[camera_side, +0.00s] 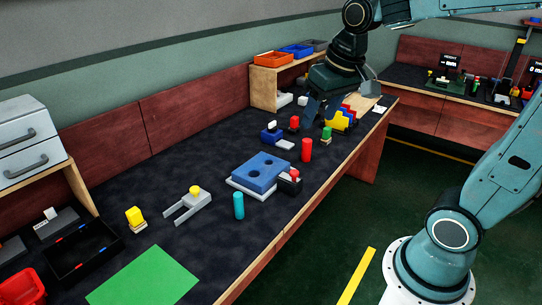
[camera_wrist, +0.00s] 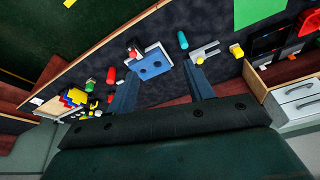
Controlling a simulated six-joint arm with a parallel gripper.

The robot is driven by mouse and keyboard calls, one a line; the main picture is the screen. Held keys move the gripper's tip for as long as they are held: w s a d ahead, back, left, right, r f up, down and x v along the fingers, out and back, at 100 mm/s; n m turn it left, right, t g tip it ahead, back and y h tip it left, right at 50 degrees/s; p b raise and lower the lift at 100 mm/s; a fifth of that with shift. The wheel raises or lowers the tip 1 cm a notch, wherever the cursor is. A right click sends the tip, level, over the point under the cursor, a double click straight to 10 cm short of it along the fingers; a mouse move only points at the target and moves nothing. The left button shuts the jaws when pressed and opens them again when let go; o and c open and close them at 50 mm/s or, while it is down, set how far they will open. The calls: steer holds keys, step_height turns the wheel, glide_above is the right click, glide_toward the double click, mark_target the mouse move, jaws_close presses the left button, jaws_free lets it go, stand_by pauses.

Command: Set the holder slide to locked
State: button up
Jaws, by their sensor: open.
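A blue holder block (camera_side: 258,171) with two dark round holes lies on a white base plate (camera_side: 240,188) at the middle of the bench. A small dark part with a red top (camera_side: 290,180) sits at its right edge. I cannot tell which part is the slide, or its setting. My gripper (camera_side: 322,112) is open and empty above the bench, up and to the right of the block in the side view. In the wrist view, the block (camera_wrist: 153,63) shows beyond and between my gripper's fingers (camera_wrist: 163,70), apart from them.
A red cylinder (camera_side: 306,150) and a teal cylinder (camera_side: 238,205) stand near the block. A grey fork-shaped part (camera_side: 187,206) with a yellow knob lies left. Stepped coloured blocks (camera_side: 342,120) are near my gripper. A green sheet (camera_side: 146,277) lies front left.

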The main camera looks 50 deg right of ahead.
steer(key=w+d+f+m+g, duration=0.25)
steer(key=w+d+f, duration=0.35)
steer(key=w+d, duration=0.3)
steer(key=m+g, duration=0.1)
steer(key=m, duration=0.2)
glide_above(294, 172)
step_height(294, 172, down, 11)
steer(key=shift+f+y, duration=0.15)
steer(key=shift+y, duration=0.15)
steer(key=shift+d, duration=0.1)
step_height(294, 172, down, 14)
steer(key=shift+r, duration=0.1)
steer(key=shift+c, duration=0.4)
jaws_close()
